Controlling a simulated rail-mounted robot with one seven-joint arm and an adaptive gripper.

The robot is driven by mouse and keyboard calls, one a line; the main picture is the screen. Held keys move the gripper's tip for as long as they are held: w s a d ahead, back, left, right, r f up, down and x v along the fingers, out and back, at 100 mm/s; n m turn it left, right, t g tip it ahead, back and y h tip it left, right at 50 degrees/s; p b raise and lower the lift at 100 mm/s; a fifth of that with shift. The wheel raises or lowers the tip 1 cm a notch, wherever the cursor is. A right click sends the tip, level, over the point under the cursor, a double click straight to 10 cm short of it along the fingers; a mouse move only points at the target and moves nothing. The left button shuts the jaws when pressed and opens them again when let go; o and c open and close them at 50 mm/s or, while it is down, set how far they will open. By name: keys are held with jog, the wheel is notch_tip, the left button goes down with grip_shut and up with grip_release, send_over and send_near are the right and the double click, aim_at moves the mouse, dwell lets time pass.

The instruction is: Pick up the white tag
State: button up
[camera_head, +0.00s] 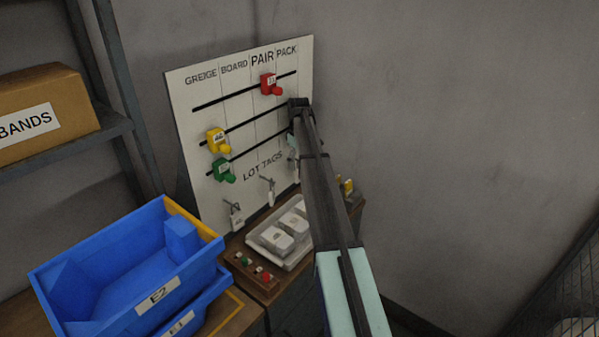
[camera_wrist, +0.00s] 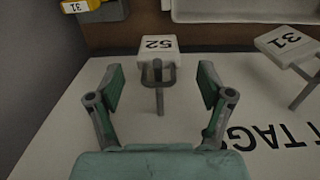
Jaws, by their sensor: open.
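A white tag marked 52 (camera_wrist: 157,47) hangs on a small metal hook (camera_wrist: 159,82) in the wrist view. My gripper (camera_wrist: 160,88) is open, with one finger on each side of the hook and the tag just beyond the fingertips. I see no contact between fingers and tag. A second white tag marked 31 (camera_wrist: 287,44) hangs on a hook to the right. In the head view, white tags hang low on the board (camera_head: 236,217) and (camera_head: 270,193). My arm hides much of the board's lower right there, and my gripper is mostly covered.
The white board (camera_head: 187,120) carries red (camera_head: 270,85), yellow (camera_head: 216,141) and green (camera_head: 223,171) pieces on dark rails. A pale tray (camera_head: 267,239) stands below it. Blue bins (camera_head: 110,260) are at lower left. A yellow piece (camera_wrist: 83,6) shows at the wrist view's top left.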

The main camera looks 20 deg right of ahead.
jog(key=shift+f+p, duration=1.25)
jog(key=shift+f, duration=1.5)
jog(key=c, duration=1.2)
